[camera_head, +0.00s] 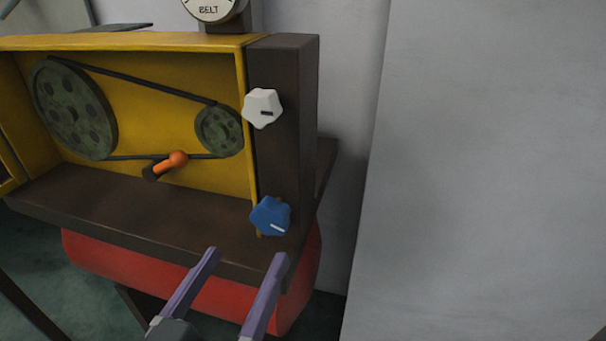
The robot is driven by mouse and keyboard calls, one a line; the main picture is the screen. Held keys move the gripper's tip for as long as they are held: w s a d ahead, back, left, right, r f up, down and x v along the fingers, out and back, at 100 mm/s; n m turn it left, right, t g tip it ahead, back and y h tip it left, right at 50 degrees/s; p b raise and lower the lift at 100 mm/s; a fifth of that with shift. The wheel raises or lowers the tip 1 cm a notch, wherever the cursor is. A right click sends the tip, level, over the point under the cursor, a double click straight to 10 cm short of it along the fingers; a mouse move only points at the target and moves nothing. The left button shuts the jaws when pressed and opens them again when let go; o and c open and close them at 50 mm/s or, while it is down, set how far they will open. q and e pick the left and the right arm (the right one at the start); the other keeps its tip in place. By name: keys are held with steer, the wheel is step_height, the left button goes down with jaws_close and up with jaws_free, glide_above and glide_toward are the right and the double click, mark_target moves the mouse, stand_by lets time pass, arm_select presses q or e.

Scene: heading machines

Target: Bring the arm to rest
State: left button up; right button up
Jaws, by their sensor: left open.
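My left gripper (244,254) comes in at the bottom of the head view with its two purple fingers spread apart. It is open and nothing shows between the fingers. Its fingertips show just below a blue knob (270,216) on the dark post of a machine; I cannot tell how far apart they are in depth. A white knob (262,108) sits higher on the same post (286,150). My right gripper does not show.
A yellow machine housing (160,41) holds two green pulleys, the large one (73,108) and the small one (219,130), joined by a dark belt. An orange-tipped lever (177,159) sits below the belt. A red body (130,262) lies underneath.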

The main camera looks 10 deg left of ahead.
arm_select(q)
steer(key=shift+s, duration=0.5)
steer(key=s+a+r+m+g+p, duration=0.2)
steer(key=s+r+g+p, duration=0.55)
steer(key=r+p, duration=0.4)
steer(key=s+a+r+m+g+p, duration=0.25)
steer(key=s+r+g+p, duration=0.5)
steer(key=r+p, duration=0.4)
step_height(320, 180, up, 36)
steer(key=p, duration=3.4)
steer(key=shift+f+t, duration=0.25)
steer(key=shift+t, duration=0.05)
steer(key=shift+s+a, duration=0.1)
